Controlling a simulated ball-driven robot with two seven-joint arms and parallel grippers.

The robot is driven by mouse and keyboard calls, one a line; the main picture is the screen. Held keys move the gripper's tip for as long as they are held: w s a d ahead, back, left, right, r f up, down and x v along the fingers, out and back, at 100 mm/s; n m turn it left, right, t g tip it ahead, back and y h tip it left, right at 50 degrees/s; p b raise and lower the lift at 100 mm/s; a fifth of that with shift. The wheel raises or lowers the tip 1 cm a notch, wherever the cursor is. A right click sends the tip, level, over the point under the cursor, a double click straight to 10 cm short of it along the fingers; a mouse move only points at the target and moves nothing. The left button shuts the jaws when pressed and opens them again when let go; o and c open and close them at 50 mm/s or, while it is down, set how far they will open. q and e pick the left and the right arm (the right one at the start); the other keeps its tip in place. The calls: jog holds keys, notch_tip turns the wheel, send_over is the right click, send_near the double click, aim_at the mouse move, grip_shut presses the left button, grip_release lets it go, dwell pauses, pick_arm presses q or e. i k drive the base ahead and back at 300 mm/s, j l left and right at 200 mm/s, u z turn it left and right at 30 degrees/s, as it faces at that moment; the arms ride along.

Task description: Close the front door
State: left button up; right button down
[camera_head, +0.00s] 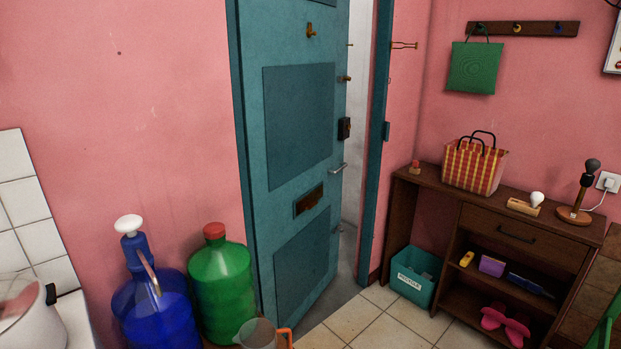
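The teal front door (290,160) stands ajar in the middle of the view, swung inward on the hinges at its left edge. A gap shows a pale wall and grey floor between the door's free edge and the teal frame (378,130) on the right. A silver lever handle (338,169) sits near the door's free edge, below a dark lock (344,128). Neither of my grippers is in view.
A green water jug (222,285) and a blue one (157,300) stand left of the door's lower part. A clear jug with an orange handle (258,335) is at the bottom. A wooden cabinet (425,180) and teal recycling bin (415,277) stand right. Tiled floor (385,325) is clear between.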

aim_at(293, 88)
jog(key=i+l, duration=1.2)
jog(key=l, duration=0.15)
jog(key=u, duration=0.05)
